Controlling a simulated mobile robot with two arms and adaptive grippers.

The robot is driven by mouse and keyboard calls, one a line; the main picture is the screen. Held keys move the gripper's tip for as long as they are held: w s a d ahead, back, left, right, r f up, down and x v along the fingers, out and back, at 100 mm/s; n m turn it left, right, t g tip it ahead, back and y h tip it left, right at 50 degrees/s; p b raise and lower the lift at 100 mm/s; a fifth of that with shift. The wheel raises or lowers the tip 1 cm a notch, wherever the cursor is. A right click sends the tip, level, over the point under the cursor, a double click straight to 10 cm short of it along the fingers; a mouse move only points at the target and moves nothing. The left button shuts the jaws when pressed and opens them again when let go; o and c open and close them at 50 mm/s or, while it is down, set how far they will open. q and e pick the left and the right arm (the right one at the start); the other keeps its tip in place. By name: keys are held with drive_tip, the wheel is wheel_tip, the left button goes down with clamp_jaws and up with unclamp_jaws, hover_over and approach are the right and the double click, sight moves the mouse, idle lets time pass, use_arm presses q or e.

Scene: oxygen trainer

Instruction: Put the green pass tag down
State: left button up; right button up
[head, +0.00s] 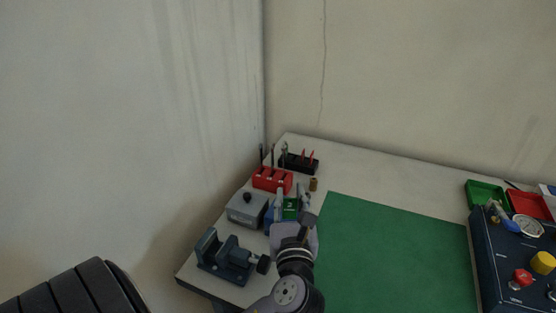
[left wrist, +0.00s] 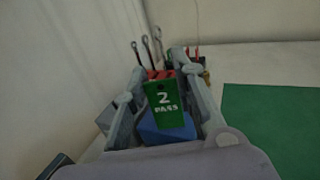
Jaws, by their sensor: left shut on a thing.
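The green pass tag (head: 291,210) is between the fingers of my left gripper (head: 292,200), at the left part of the bench. In the left wrist view the tag (left wrist: 164,108) faces me upright, with "2 PASS" in white and a small hole near its top. My left gripper (left wrist: 160,85) is shut on it. A blue block (left wrist: 163,132) shows behind and below the tag; it also shows beside the gripper in the head view (head: 269,219). I cannot tell whether the tag touches it. My right gripper is not in view.
A grey box (head: 246,209), a dark vise (head: 225,257), a red tool holder (head: 271,179) and a black rack (head: 301,163) crowd the left side. A small brass part (head: 313,184) stands nearby. The green mat (head: 395,245) is clear. A dark gauge panel (head: 500,262) stands right.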

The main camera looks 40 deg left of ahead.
use_arm(q)
drive_tip(key=s+d+f+m+t+h, duration=0.1)
drive_tip(key=s+d+f+m+h, duration=0.1)
drive_tip(key=d+h, duration=0.1)
drive_tip(key=s+d+f+m+t+h, duration=0.2)
drive_tip(key=s+d+m+h, duration=0.1)
drive_tip(key=d+h, duration=0.1)
drive_tip(key=s+d+f+m+t+h, duration=0.1)
drive_tip(key=s+d+f+m+h, duration=0.1)
drive_tip(key=d+m+h, duration=0.1)
drive_tip(key=shift+s+d+f+h, duration=0.15)
drive_tip(key=shift+d+f+h, duration=0.1)
drive_tip(key=shift+d+h, duration=0.45)
drive_tip(key=shift+d, duration=0.2)
drive_tip(key=shift+d, duration=0.1)
